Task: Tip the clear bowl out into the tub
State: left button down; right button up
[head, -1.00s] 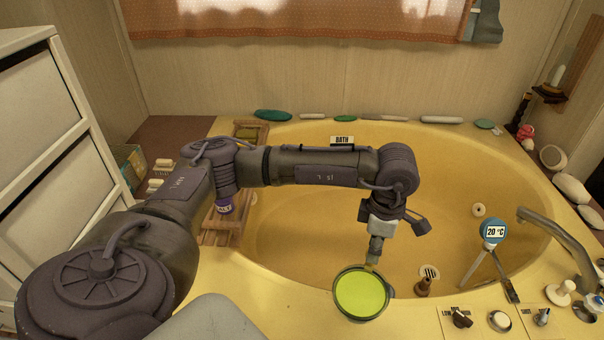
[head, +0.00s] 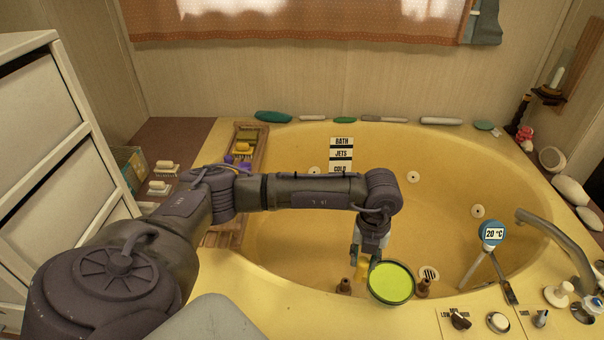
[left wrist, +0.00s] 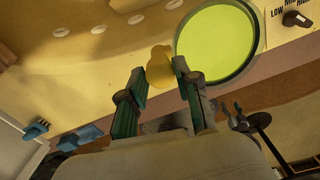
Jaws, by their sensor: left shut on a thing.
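The clear bowl (head: 391,284) has a dark-looking rim and yellow-green contents that show as a full disc. It looks about level, over the near edge of the yellow tub (head: 290,225). My left gripper (head: 368,262) is at the bowl's left side. In the left wrist view, the bowl (left wrist: 217,42) is right of my left fingertips (left wrist: 160,78), touching or close to the right finger. A yellow piece (left wrist: 160,66) shows between the fingertips; I cannot tell whether it belongs to the bowl. The exact grip point is partly hidden. My right gripper is out of view.
A blue 20 °C gauge (head: 492,233) and a faucet (head: 555,236) stand at the right. Control knobs (head: 460,319) sit on the near right rim. A wooden rack (head: 225,232) lies along the left rim. The tub's middle is open.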

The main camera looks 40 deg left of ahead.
pick_arm(q)
jog(key=n, duration=0.2)
jog(key=f+n, duration=0.1)
jog(key=n, duration=0.1)
jog(key=a+f+n, duration=0.1)
jog(key=n, duration=0.1)
jog(key=shift+s+f+n, duration=0.15)
jog(key=shift+n, duration=0.15)
jog(key=f+n, duration=0.1)
jog(key=n, duration=0.3)
jog(key=a+f+n, duration=0.1)
jog(key=f+n, duration=0.1)
jog(key=n, duration=0.3)
jog(key=s+a+f+n+p, duration=0.1)
jog(key=n, duration=0.3)
jog(key=shift+a+f, duration=0.1)
jog(key=shift+f, duration=0.3)
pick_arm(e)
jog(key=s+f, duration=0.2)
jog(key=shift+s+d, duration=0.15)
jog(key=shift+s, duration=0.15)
pick_arm(q)
jog(key=shift+s+r+n, duration=0.1)
jog(key=shift+n, duration=0.2)
